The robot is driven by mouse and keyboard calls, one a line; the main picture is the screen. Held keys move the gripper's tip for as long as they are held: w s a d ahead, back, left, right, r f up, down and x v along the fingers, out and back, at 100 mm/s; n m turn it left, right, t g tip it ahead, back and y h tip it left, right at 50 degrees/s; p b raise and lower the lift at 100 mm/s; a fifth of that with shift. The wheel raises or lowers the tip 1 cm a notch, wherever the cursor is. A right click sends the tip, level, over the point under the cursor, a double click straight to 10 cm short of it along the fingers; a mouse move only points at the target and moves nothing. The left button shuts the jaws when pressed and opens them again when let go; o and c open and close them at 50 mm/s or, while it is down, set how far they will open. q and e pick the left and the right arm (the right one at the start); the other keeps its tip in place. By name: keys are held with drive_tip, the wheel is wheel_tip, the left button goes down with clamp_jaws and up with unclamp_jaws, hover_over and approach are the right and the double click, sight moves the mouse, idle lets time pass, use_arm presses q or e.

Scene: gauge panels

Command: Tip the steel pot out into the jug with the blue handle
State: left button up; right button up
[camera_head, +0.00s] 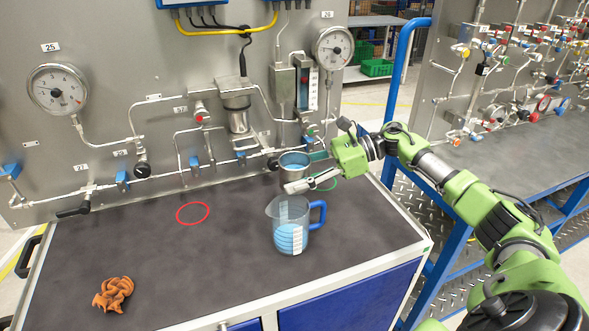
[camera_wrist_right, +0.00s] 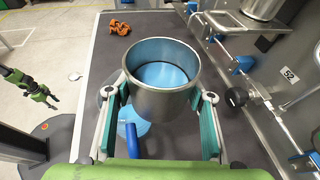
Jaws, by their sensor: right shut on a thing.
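The steel pot (camera_head: 294,172) is held upright in my right gripper (camera_head: 308,177). In the wrist view the pot (camera_wrist_right: 165,103) sits between both fingers (camera_wrist_right: 168,108), with blue contents inside. The clear jug (camera_head: 276,215) with the blue handle (camera_head: 319,213) stands upright on the bench and has blue contents low inside. The pot is above the bench near the jug's rim, apart from it in the head view. The wrist view shows the jug's blue handle (camera_wrist_right: 132,141) partly below the pot. My left gripper (camera_wrist_right: 46,98) is small at the left of the wrist view; its fingers are unclear.
The gauge panel (camera_head: 110,110) with pipes and valves stands behind. The middle left is clear.

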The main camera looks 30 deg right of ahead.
drive_tip(key=shift+w+d+r+n+h+p, duration=0.15)
drive_tip(key=shift+r+n+h+p, duration=0.25)
drive_tip(key=shift+p, duration=0.35)
drive_tip(key=shift+w+d+r+n+t+h+p, duration=0.15)
drive_tip(key=shift+d+r+n+t+h+p, duration=0.1)
drive_tip(key=shift+n+t+h+p, duration=0.5)
drive_tip(key=shift+w+d+r+n+t+h+p, duration=0.1)
drive_tip(key=shift+r+n+t+h+p, duration=0.15)
drive_tip(key=shift+n, duration=0.35)
drive_tip(key=shift+w+n+t+h+p, duration=0.1)
drive_tip(key=shift+n+p, duration=0.25)
drive_tip(key=shift+n, duration=0.2)
drive_tip(key=shift+f+b, duration=0.15)
drive_tip(key=shift+b, duration=0.2)
drive_tip(key=shift+w+d+f+b, duration=0.1)
drive_tip(key=shift+f+b, duration=0.1)
drive_tip(key=shift+b, duration=0.8)
drive_tip(key=shift+n+h+b, duration=0.3)
drive_tip(key=shift+b, duration=0.4)
drive_tip(key=shift+r, duration=0.15)
drive_tip(key=shift+r+t, duration=0.15)
drive_tip(key=shift+t, duration=0.15)
